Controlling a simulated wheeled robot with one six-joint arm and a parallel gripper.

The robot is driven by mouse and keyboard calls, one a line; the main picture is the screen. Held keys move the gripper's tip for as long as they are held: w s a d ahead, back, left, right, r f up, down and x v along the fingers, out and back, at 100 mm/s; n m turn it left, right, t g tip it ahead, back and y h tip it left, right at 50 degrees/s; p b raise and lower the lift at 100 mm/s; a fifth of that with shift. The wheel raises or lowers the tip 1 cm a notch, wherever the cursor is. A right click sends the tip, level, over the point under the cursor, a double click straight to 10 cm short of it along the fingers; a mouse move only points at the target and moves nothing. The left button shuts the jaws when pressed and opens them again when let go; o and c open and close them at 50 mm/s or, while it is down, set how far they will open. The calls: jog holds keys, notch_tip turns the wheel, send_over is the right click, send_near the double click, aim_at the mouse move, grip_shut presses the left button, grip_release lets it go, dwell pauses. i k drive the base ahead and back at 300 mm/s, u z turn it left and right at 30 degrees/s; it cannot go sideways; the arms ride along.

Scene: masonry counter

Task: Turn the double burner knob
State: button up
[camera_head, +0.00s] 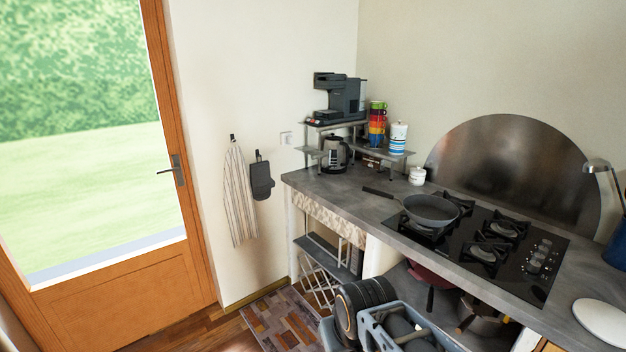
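The black gas hob (463,243) is set into the grey counter at the right. A short row of small silvery knobs (539,256) stands at the hob's right end. They are too small to tell which one is the double burner knob or how each is turned. A dark frying pan (431,209) sits on the hob's left burner, its handle pointing left. Pan supports and burners show to the right of the pan. My gripper cannot be made out in this view, and nothing is seen touching the knobs.
A round metal splash plate (516,172) stands behind the hob. A coffee machine (340,97) stands on a shelf.

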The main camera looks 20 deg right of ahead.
aim_at(540, 257)
jog(key=z, duration=0.9)
jog(key=i, duration=1.1)
jog(key=z, duration=1.25)
jog(key=i, duration=0.3)
jog(key=z, duration=0.1)
